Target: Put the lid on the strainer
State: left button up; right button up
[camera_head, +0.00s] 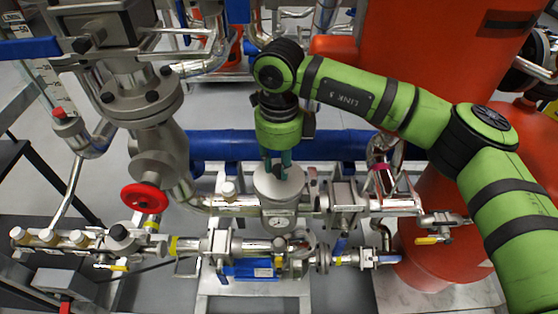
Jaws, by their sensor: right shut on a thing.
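The fingers hide the lid's middle. My left gripper is not in view.
Silver pipes and valves run left and right of the strainer. A large blue pipe (340,145) passes behind. A red handwheel (144,197) and a tall grey valve (140,95) stand at left. A large orange-red tank (400,50) fills the right.

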jog(key=shift+f+b, duration=0.35)
jog(key=o, duration=1.3)
jog(key=shift+c, duration=0.2)
jog(key=shift+r, duration=0.15)
jog(key=shift+r+p, duration=1.7)
jog(key=shift+r, duration=1.95)
